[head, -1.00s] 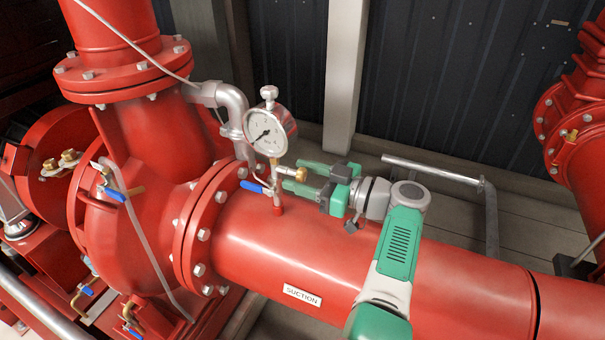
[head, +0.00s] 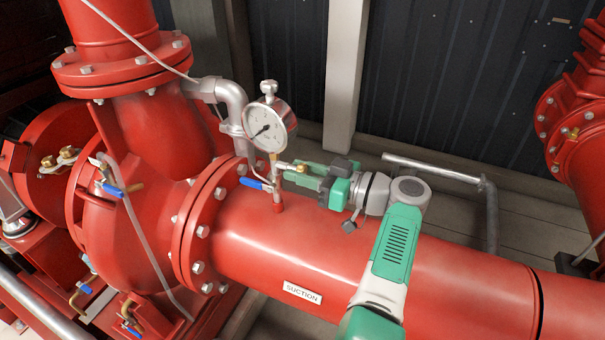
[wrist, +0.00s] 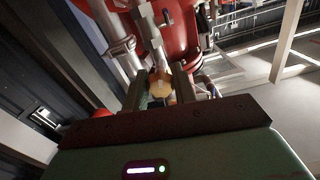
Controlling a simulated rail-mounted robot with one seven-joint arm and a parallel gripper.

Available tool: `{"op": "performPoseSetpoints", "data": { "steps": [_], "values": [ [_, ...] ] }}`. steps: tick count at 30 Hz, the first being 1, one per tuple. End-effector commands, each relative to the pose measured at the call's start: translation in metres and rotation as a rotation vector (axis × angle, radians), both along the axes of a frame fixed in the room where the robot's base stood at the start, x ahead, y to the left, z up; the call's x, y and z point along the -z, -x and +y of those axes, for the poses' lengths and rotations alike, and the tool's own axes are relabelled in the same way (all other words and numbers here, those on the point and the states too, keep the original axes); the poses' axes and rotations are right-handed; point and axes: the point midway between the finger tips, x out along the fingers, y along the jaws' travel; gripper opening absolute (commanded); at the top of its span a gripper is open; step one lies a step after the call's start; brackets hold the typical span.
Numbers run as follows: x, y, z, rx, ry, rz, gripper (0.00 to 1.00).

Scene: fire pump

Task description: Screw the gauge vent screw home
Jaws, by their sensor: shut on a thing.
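In the head view the round white-faced gauge (head: 266,127) stands upright above the red suction pipe (head: 300,243). A small fitting with a blue-handled valve (head: 254,184) stands below it. The brass vent screw (head: 302,168) sits at the right side of this fitting and is partly hidden by my fingers. My gripper (head: 297,174) reaches in from the right, level with the screw. In the wrist view the screw's brass head (wrist: 158,84) lies between my two fingers (wrist: 159,88), which are shut on it. The screw's thread is hidden.
A bent grey pipe (head: 234,105) rises behind the gauge. The red bolted flange (head: 205,215) is left of the fitting. A grey rail (head: 440,171) runs behind my wrist. The space above the suction pipe's right part is taken by my arm.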

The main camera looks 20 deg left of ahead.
Motion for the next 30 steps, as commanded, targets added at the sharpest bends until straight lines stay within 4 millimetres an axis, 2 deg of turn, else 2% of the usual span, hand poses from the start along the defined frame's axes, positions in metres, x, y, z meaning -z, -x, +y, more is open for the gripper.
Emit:
{"op": "performPoseSetpoints", "data": {
  "steps": [30],
  "values": [
    [-0.0033, 0.0016, 0.0, 0.0, -0.027, 0.954, 0.04]
  ]
}}
